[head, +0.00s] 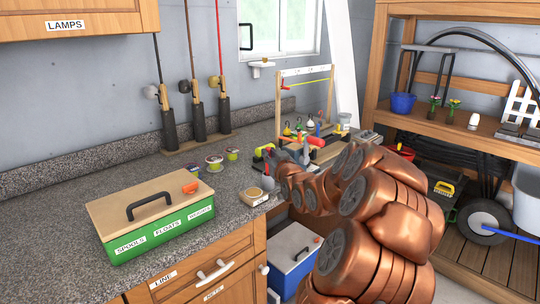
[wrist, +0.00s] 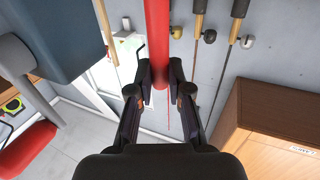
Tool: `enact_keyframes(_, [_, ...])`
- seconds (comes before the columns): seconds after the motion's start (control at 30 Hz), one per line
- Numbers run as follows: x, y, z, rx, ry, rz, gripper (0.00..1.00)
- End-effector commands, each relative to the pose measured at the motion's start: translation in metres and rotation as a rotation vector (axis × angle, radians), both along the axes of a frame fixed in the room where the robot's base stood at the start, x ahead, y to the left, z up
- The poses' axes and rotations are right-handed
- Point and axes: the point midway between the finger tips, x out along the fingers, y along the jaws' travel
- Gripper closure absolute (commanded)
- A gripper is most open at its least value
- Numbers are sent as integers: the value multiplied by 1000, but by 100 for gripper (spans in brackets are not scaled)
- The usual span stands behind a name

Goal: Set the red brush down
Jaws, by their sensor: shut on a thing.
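The red brush shows in the wrist view as a thick red handle (wrist: 157,40) running up out of the top edge; its bristles are not clear. My gripper (wrist: 160,78) is shut on this handle, with one finger on each side. I cannot tell whether the brush touches anything below.
A green toolbox (head: 160,236) with a wooden lid stands on the grey counter (head: 60,215). Small tubs (head: 214,162) and a round-topped box (head: 254,196) sit nearby. Fishing rods (head: 196,90) stand at the wall. Counter left of the toolbox is clear.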

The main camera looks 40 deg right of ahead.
Motion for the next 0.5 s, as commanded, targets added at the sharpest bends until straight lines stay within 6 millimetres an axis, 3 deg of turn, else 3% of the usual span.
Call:
enact_keyframes(0.27, [0,0,-4,0,0,0,100])
enact_keyframes(0.3, [0,0,-3,0,0,0,78])
enact_keyframes(0.5, [0,0,-3,0,0,0,57])
